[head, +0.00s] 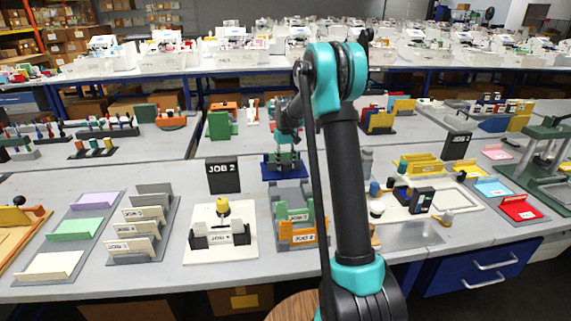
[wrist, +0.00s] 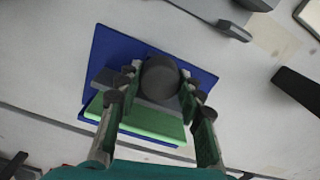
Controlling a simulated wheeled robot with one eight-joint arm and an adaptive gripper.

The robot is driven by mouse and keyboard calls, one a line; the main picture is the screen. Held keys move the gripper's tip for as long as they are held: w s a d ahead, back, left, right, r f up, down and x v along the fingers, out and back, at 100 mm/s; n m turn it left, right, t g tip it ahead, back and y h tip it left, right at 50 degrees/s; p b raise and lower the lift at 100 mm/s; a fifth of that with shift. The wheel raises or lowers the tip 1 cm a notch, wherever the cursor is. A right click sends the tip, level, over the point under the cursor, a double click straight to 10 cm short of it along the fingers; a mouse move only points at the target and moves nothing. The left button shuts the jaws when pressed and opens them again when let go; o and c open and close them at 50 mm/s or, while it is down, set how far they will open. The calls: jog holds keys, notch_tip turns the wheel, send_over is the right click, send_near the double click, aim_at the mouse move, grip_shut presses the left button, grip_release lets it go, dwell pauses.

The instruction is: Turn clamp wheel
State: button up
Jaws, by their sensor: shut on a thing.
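The clamp wheel (wrist: 161,79) is a dark grey round knob in the wrist view. It sits over a clamp on a blue base (wrist: 112,48), with a light green plate (wrist: 140,119) lying beside it. My gripper (wrist: 160,85) is shut on the wheel, one finger on each side of it. In the head view the blue base (head: 270,173) stands on the table behind the grey rack, and my gripper (head: 286,158) reaches down onto it. The wheel itself is hidden there behind my gripper.
A black JOB 2 sign (head: 223,175) stands left of the blue base. A grey rack with green and orange holders (head: 300,236) is in front. A white fixture with a yellow knob (head: 222,210) is at front left. My arm hides part of the table to the right.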

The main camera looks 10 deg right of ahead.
aim_at(286, 162)
jog(key=o, duration=1.2)
jog(key=shift+c, duration=0.2)
notch_tip(286, 162, up, 12)
